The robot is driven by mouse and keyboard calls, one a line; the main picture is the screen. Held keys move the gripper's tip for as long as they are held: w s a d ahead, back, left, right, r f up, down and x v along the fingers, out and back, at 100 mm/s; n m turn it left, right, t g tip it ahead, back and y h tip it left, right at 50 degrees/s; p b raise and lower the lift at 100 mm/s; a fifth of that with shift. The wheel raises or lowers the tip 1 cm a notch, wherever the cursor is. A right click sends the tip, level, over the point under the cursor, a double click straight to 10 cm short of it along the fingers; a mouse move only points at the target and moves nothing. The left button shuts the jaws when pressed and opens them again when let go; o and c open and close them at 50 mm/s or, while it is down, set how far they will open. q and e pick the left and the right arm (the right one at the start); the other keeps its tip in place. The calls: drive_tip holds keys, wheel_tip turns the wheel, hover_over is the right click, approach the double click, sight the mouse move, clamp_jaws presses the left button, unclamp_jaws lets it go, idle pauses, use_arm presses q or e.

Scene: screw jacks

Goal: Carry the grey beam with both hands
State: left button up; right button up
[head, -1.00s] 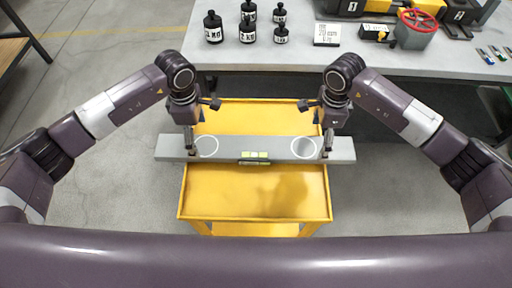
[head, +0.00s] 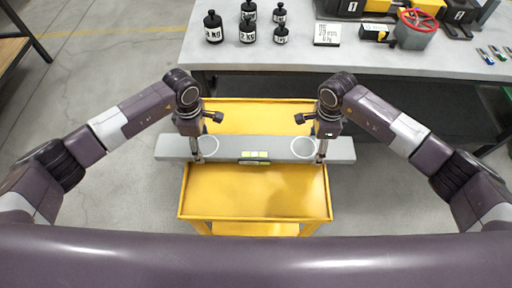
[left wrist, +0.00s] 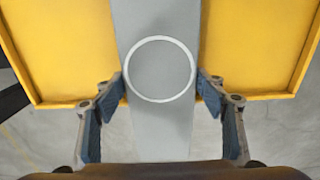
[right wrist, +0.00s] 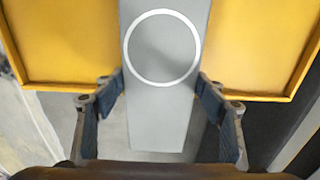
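The grey beam (head: 277,148) lies level across the yellow cart (head: 255,208), its ends overhanging both sides. It has a white ring near each end, one in the left wrist view (left wrist: 160,120) and one in the right wrist view. My left gripper (head: 197,158) points down at the left ring, with its fingers on either side of the beam. My right gripper (head: 320,158) straddles the beam at the outer side of the right ring. Both look open, with fingertips close to the beam's edges; light contact cannot be ruled out.
A small green-yellow marked piece (head: 254,157) sits at the beam's middle. Floor is clear left of the cart.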

use_arm(q)
drive_tip(key=c, duration=1.4)
use_arm(e)
drive_tip(key=c, duration=1.4)
use_arm(q)
drive_tip(key=shift+w+r, duration=0.15)
drive_tip(key=shift+r, duration=0.1)
use_arm(e)
drive_tip(key=shift+w+r, duration=0.25)
drive_tip(key=shift+w, duration=0.05)
use_arm(q)
drive_tip(key=shift+r, duration=0.1)
use_arm(e)
drive_tip(key=shift+r, duration=0.1)
